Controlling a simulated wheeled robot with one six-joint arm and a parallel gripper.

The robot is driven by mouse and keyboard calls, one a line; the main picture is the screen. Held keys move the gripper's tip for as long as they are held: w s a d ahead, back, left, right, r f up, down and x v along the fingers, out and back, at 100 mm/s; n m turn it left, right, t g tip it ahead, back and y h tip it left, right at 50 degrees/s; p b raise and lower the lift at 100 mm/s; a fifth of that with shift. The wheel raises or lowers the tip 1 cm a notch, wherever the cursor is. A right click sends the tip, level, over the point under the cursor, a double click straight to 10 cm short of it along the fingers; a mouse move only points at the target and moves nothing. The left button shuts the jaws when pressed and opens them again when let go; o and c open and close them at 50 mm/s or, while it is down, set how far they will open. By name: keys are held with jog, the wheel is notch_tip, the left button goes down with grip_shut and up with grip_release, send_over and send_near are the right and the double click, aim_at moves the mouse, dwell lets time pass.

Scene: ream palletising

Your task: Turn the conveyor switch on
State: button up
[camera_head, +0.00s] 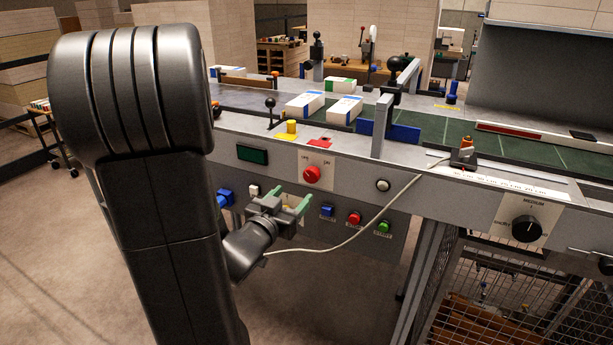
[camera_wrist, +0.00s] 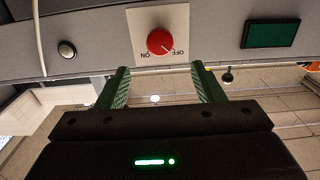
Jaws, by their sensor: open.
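The conveyor switch is a round red knob (camera_head: 311,174) on a pale plate on the conveyor's front panel. In the wrist view, which is upside down, the knob (camera_wrist: 160,41) sits on its plate (camera_wrist: 137,26) with OFF and ON lettering. A pale mark on the knob seems to point toward OFF. My gripper (camera_head: 292,197) is open and empty, with its green fingers just below and in front of the knob in the head view. In the wrist view, the knob lies beyond the gap between the fingertips (camera_wrist: 160,70), apart from them.
A dark green display (camera_head: 252,154) is left of the knob and a pale button (camera_head: 383,185) right of it. Blue, red (camera_head: 354,218) and green (camera_head: 383,227) buttons sit lower. A white cable (camera_head: 385,205) hangs across the panel. White reams (camera_head: 304,105) lie on the conveyor above.

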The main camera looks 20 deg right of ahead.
aim_at(310, 177)
jog(key=p+x, duration=0.1)
jog(key=x, duration=1)
jog(key=c, duration=1)
jog(key=shift+o, duration=0.2)
